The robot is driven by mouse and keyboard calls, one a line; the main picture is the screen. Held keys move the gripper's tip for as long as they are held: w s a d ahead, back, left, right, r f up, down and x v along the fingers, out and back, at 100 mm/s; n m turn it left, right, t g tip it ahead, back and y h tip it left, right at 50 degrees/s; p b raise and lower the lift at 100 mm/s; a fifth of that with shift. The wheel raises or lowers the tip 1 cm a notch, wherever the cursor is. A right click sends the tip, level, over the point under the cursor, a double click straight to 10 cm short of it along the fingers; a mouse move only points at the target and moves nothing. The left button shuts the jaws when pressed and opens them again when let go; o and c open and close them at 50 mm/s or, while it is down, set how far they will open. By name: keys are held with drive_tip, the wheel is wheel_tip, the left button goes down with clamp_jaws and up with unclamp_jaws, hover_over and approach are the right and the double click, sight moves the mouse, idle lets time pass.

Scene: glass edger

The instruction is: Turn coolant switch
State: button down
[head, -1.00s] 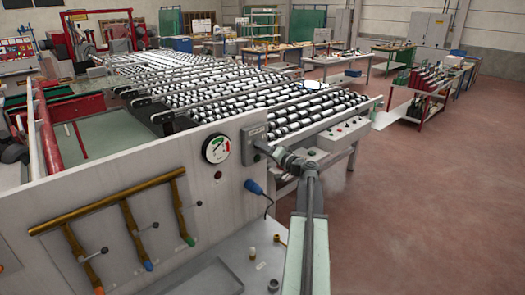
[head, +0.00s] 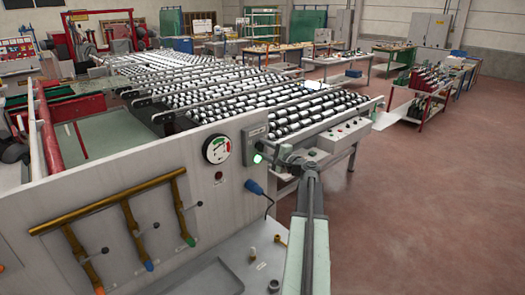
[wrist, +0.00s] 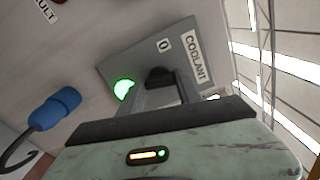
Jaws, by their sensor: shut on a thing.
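The coolant switch box (head: 253,138) is a small grey box on the right end of the pale machine panel. In the wrist view the box (wrist: 138,62) carries a COOLANT label (wrist: 195,60) and a "0" mark. A green lamp (wrist: 124,89) on it is lit; it also shows in the head view (head: 257,158). The dark switch knob (wrist: 159,74) is partly hidden between my fingers. My gripper (wrist: 168,88) is shut on this knob. In the head view my gripper (head: 270,150) reaches the box from the right.
A round gauge (head: 216,149) sits just left of the box. A blue plug (head: 254,187) with a black cable is below it. Brass pipes with small valves (head: 125,215) are on the panel's left. A roller conveyor (head: 270,105) lies behind; open floor is at right.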

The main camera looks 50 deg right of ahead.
drive_tip(key=m, duration=0.5)
drive_tip(key=shift+d+m, duration=0.1)
drive_tip(key=shift+m, duration=0.2)
idle(0.4)
drive_tip(key=c, duration=0.8)
unclamp_jaws()
drive_tip(key=shift+c, duration=0.2)
drive_tip(key=shift+s, duration=0.1)
drive_tip(key=s, duration=0.7)
drive_tip(key=shift+s+a, duration=0.25)
drive_tip(key=shift+a, duration=0.1)
